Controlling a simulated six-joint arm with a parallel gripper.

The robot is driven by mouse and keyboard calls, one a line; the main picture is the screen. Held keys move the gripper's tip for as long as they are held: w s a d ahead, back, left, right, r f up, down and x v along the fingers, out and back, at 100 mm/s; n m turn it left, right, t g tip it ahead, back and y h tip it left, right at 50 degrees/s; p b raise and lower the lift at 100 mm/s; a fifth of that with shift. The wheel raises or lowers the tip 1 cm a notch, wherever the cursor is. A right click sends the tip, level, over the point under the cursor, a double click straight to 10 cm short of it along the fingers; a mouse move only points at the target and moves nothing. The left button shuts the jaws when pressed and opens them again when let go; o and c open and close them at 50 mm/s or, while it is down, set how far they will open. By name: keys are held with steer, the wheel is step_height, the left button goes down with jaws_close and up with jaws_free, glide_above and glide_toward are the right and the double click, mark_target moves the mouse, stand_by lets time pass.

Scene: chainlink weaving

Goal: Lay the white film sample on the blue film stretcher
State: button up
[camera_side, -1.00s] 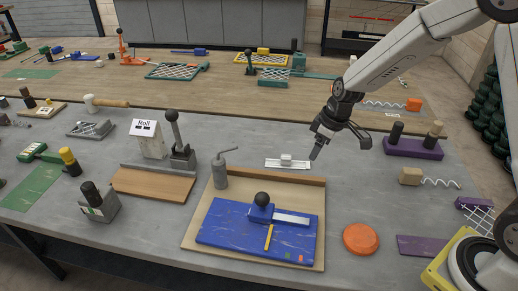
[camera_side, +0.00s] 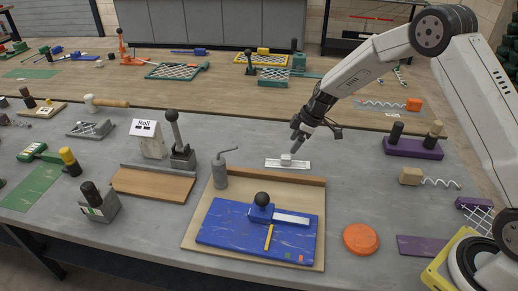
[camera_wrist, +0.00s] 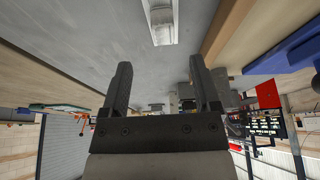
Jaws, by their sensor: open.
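The brown ledge (camera_side: 285,178) stands between sample and stretcher. A grey canister with a bent spout (camera_side: 220,172) stands at its left end. An orange disc (camera_side: 360,239) lies to the right.

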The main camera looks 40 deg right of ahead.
mark_target(285, 156)
steer(key=shift+x, duration=3.45)
steer(key=shift+s+a, duration=0.15)
jaws_close()
